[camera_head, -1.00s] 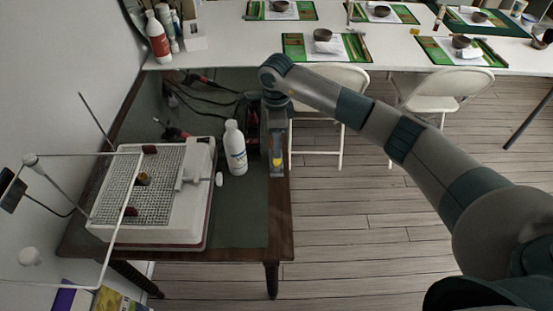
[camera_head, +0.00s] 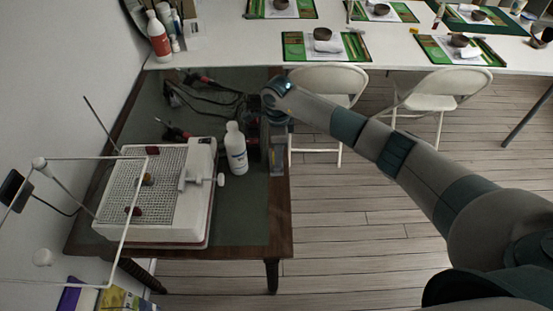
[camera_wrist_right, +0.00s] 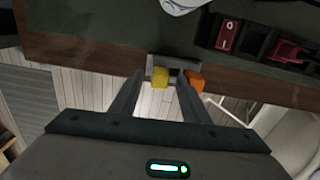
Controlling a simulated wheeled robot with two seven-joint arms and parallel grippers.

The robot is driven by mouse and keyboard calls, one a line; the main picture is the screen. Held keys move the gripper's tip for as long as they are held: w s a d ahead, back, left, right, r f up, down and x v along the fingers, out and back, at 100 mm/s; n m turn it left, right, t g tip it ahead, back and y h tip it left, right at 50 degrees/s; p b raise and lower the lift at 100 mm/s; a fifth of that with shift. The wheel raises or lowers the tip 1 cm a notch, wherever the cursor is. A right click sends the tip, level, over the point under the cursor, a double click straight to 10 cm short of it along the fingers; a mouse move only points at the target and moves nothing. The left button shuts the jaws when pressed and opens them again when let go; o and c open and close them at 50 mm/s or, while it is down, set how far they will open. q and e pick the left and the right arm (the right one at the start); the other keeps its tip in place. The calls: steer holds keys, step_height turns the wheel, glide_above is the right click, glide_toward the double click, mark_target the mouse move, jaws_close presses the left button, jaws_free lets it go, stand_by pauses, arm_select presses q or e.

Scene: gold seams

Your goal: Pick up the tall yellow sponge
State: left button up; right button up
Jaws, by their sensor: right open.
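The yellow sponge (camera_wrist_right: 160,78) shows in the right wrist view as a small yellow block against a grey holder (camera_wrist_right: 157,62) at the table's edge. An orange block (camera_wrist_right: 195,82) is to its right. My right gripper (camera_wrist_right: 162,92) is open, with the yellow sponge in view between its fingers near the tips; I cannot tell whether they touch it. In the head view my right gripper (camera_head: 277,148) points down over the right edge of the dark table, and the yellow sponge is hidden there. My left gripper is not in view.
A white bottle (camera_head: 236,148) stands just left of the gripper. A white gridded device (camera_head: 155,195) takes up the table's left part. A red switch (camera_wrist_right: 228,35) shows in the wrist view. Cables lie at the back. White chairs (camera_head: 440,92) and a long white table (camera_head: 400,48) are beyond.

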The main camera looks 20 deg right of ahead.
jaws_close()
steer(key=shift+r+b, duration=0.3)
steer(key=shift+r, duration=0.15)
step_height(320, 180, up, 3)
steer(key=shift+d+r+b, duration=0.1)
steer(key=shift+b, duration=0.8)
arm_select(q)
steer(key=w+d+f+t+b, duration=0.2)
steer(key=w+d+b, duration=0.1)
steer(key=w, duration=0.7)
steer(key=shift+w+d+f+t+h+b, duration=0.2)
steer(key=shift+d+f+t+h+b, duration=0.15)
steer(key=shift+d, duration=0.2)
arm_select(e)
steer(key=s+d+r, duration=0.7)
steer(key=s+d, duration=0.1)
steer(key=shift+d, duration=0.15)
